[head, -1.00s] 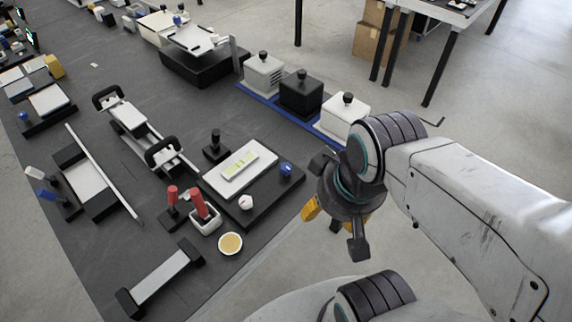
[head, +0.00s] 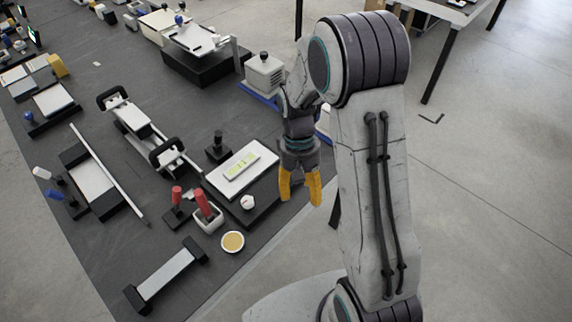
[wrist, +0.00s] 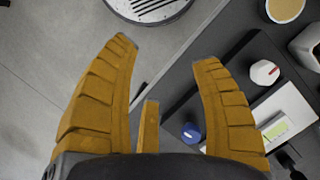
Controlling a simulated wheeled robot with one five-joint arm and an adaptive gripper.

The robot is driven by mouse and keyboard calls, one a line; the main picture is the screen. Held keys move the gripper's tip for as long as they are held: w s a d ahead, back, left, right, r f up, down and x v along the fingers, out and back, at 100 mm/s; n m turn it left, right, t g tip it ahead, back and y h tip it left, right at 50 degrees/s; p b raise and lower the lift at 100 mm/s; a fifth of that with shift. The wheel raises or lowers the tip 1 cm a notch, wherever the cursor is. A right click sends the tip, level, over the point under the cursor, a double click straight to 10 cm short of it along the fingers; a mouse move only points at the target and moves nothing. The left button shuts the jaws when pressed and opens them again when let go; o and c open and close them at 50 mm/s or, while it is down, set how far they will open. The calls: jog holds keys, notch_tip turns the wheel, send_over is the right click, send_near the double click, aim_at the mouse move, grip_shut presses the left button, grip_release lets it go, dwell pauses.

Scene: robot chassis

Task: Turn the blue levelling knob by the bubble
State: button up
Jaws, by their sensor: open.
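The blue knob (wrist: 191,131) sits on the dark base of the levelling device, between my gripper's fingers as the wrist view sees it, nearer the right finger. In the head view my gripper hides it. The bubble vial (head: 240,164) is a yellow-green strip on a white plate (head: 262,152); part of it shows in the wrist view (wrist: 275,130). A white knob with a red mark (wrist: 265,72) stands on the same base. My gripper (head: 300,197) is open and empty, fingers pointing down, above the base's right edge. The wrist view shows its spread fingers (wrist: 165,50).
A red-handled tool in a white cup (head: 207,213) and a round tan dish (head: 232,241) stand in front of the device. A black-knobbed post (head: 217,148) stands behind it. Open floor lies right of the table.

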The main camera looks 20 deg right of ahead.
jog(key=w+m+t, duration=0.1)
jog(key=w+m, duration=0.1)
jog(key=w, duration=0.2)
jog(key=w+m+t, duration=0.1)
jog(key=w+m, duration=0.1)
jog(key=w, duration=0.2)
jog(key=w+m+t, duration=0.1)
jog(key=w+m, duration=0.1)
jog(key=w, duration=0.3)
jog(key=shift+m, duration=0.4)
jog(key=m, duration=0.3)
jog(key=shift+w+m, duration=0.2)
jog(key=shift+m, duration=0.1)
jog(key=shift+f, duration=0.4)
jog(key=shift+f+p, duration=0.4)
jog(key=shift+f, duration=2.85)
grip_shut()
